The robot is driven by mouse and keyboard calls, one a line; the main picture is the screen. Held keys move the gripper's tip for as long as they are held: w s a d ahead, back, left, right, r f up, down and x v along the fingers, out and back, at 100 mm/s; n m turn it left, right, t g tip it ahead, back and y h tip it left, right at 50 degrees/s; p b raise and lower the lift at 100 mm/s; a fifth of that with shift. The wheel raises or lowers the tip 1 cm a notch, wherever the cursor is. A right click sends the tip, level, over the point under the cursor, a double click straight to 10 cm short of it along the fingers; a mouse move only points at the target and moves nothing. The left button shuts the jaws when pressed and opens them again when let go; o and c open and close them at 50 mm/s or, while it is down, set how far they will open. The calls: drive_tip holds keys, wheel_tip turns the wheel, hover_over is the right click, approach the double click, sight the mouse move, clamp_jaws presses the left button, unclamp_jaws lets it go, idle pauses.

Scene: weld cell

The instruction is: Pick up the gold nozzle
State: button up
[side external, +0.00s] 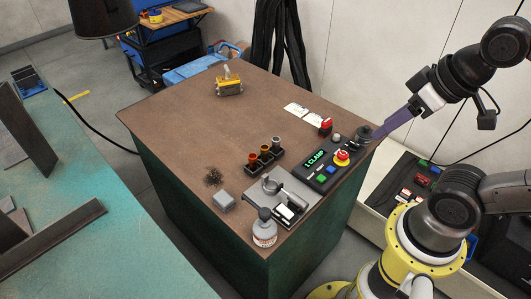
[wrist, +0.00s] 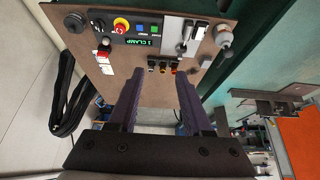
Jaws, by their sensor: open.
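A small black rack (side external: 264,160) stands on the brown bench top and holds three upright nozzles in a row. The front one looks orange-red (side external: 253,158), the middle one golden yellow (side external: 265,150) and the back one darker (side external: 276,142). The middle one looks most like the gold nozzle. In the wrist view the rack (wrist: 162,69) shows small, beyond and between my fingertips. My gripper (wrist: 158,78) is open and empty, with two purple fingers.
A control panel (side external: 317,164) with a red-yellow button (side external: 342,157) lies between my gripper and the rack. A grey fixture plate (side external: 290,196), a bottle (side external: 264,230), a grey block (side external: 224,200) and a wire tuft (side external: 214,177) are nearby.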

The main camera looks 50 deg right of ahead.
drive_tip(key=shift+o, duration=1.4)
